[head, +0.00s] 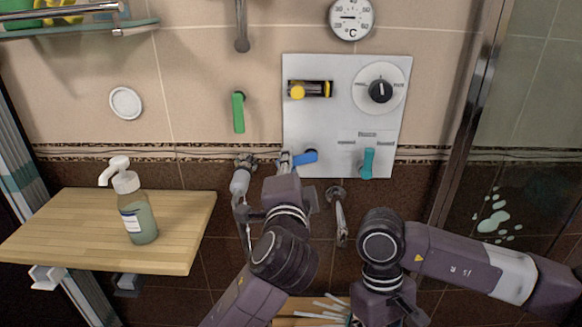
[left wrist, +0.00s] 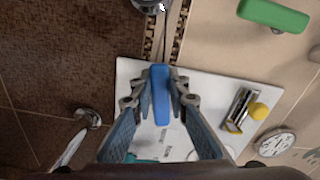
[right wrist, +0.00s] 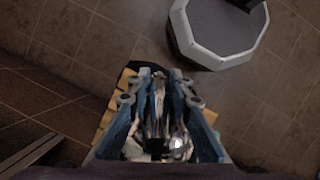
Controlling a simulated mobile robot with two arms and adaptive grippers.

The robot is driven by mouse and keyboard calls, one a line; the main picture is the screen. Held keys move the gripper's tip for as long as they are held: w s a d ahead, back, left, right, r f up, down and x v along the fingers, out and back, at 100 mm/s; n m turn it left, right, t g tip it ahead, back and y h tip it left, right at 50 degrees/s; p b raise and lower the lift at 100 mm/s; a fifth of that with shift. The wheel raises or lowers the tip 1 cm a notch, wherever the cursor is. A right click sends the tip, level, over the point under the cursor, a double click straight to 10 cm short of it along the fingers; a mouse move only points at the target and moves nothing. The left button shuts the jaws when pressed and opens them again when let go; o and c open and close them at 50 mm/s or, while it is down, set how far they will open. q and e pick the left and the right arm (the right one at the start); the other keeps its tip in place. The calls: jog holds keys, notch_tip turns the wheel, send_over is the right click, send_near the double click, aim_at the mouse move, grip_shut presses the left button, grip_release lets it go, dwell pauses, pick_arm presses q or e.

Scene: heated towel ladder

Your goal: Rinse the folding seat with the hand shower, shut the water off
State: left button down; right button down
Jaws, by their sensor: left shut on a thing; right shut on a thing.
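My left gripper (left wrist: 160,92) is shut on the blue lever (left wrist: 161,100) at the lower left of the white wall panel. The blue lever (head: 306,158) shows just past my left wrist in the head view. My right gripper (right wrist: 157,85) is shut on a shiny metallic piece (right wrist: 158,105), likely the hand shower; the fingers hide most of it. A slatted wooden surface (head: 284,308), likely the folding seat, shows in part at the bottom of the head view, below my arms. Pale streaks lie across it; I cannot tell whether they are water.
The panel (head: 340,72) also carries a yellow-black handle (head: 310,89), a black knob (head: 380,90) and a teal lever (head: 367,162). A green lever (head: 238,112) is to its left. A wooden shelf (head: 75,225) at left bears a soap bottle (head: 137,212). A glass screen (head: 525,110) stands at right.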

pick_arm(q)
jog(key=shift+r+m, duration=0.25)
jog(key=shift+m, duration=0.45)
jog(key=shift+r+m, duration=0.2)
jog(key=shift+m, duration=0.5)
jog(key=c, duration=1.8)
grip_release()
jog(key=shift+r, duration=0.1)
jog(key=shift+c, duration=0.2)
jog(key=shift+s, duration=0.1)
jog(key=s, duration=1.1)
jog(key=shift+s, duration=0.4)
